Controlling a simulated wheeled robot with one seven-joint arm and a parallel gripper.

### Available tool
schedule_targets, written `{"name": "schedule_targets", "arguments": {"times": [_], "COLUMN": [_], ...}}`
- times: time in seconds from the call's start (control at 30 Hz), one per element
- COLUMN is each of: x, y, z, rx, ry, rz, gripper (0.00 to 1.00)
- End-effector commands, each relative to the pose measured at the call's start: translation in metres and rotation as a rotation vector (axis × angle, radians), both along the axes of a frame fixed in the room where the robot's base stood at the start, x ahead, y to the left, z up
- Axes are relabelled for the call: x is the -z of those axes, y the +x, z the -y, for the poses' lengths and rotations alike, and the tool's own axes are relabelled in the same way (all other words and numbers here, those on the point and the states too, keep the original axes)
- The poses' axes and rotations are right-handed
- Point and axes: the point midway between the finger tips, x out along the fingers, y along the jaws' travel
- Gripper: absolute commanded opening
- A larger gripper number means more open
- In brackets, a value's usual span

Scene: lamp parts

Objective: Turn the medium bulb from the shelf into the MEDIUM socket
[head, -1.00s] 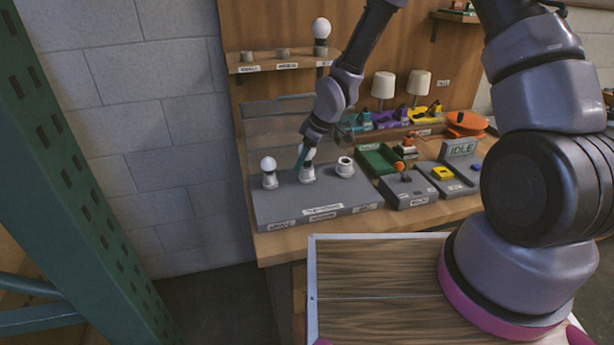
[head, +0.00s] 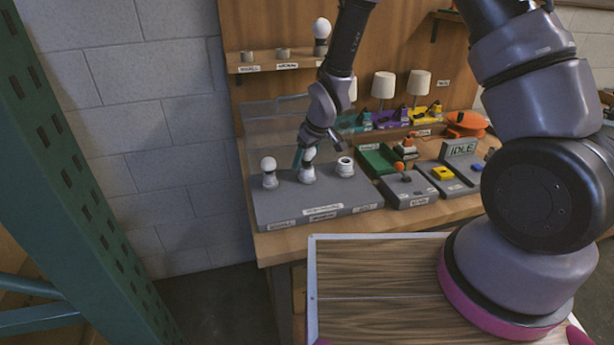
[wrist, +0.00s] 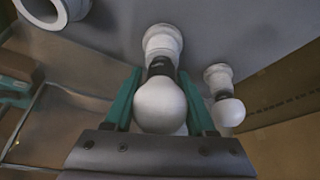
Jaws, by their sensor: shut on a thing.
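The medium bulb (wrist: 160,108) is white and round, with a dark neck below it. My gripper (wrist: 160,98) is shut on it, with one teal finger at each side. In the head view the bulb (head: 309,154) sits upright over the middle white socket (head: 307,176), at the end of my arm. In the wrist view its dark neck meets the mouth of this socket (wrist: 162,42); how deep it sits I cannot tell. The socket labels are too small to read surely.
A smaller bulb (head: 268,164) stands in the left socket, close by my gripper. The right socket (head: 345,167) is empty. The shelf (head: 285,64) holds a large bulb (head: 321,28) and two empty holders. A clear panel (head: 275,120) stands behind the sockets.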

Motion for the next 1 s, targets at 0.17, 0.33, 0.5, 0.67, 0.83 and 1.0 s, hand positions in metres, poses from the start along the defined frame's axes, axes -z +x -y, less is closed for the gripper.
{"name": "schedule_targets", "arguments": {"times": [0.17, 0.33, 0.5, 0.67, 0.83, 1.0], "x": [0.0013, 0.0012, 0.0011, 0.0014, 0.0020, 0.0022], "y": [-0.0005, 0.0003, 0.0003, -0.0004, 0.0000, 0.0007], "z": [0.0018, 0.0026, 0.0025, 0.0023, 0.0040, 0.0061], "rx": [0.132, 0.159, 0.159, 0.246, 0.424, 0.596], "ry": [-0.003, -0.002, -0.002, -0.004, -0.005, -0.006], "rz": [-0.003, -0.003, -0.003, -0.002, 0.000, 0.000], "gripper": [0.16, 0.16, 0.16, 0.16, 0.16, 0.16]}}
